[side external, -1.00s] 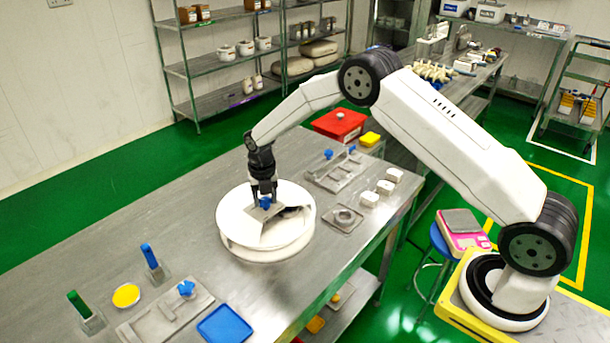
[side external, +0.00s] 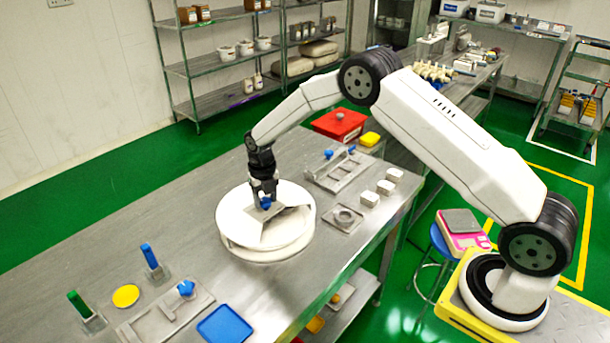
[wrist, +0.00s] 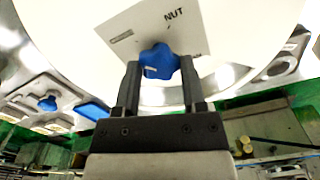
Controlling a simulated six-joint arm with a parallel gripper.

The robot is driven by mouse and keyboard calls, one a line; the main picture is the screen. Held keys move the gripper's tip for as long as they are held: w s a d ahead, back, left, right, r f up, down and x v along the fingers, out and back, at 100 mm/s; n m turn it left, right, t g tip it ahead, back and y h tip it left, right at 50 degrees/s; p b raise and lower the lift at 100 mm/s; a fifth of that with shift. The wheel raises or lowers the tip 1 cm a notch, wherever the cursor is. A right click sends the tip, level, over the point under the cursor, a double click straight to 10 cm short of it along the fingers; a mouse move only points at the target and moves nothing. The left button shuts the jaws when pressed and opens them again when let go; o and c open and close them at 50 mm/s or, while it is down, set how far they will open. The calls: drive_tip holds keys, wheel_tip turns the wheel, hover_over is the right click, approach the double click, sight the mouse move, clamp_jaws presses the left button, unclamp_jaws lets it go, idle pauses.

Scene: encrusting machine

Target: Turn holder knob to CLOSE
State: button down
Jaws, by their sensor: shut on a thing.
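A blue lobed knob (side external: 265,203) sits on top of a white round drum-like holder (side external: 258,247) on the steel table. In the wrist view the knob (wrist: 158,58) stands on a pale plate (wrist: 125,32) with the printed word "NUT" and a smaller label too blurred to read. My gripper (side external: 264,192) points down at the knob, with one finger on each side of it, and is shut on it. No CLOSE mark is legible. The holder's far side is partly hidden behind my gripper.
Metal fixtures with blue knobs stand behind the holder (side external: 337,168) and at front left (side external: 165,312). A blue tray (side external: 224,324), a yellow disc (side external: 126,296) and white blocks (side external: 369,199) lie around. A red box (side external: 340,124) stands behind.

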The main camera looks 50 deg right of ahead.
drive_tip(key=shift+r, duration=0.1)
drive_tip(key=shift+c, duration=0.7)
unclamp_jaws()
drive_tip(key=shift+r, duration=3.85)
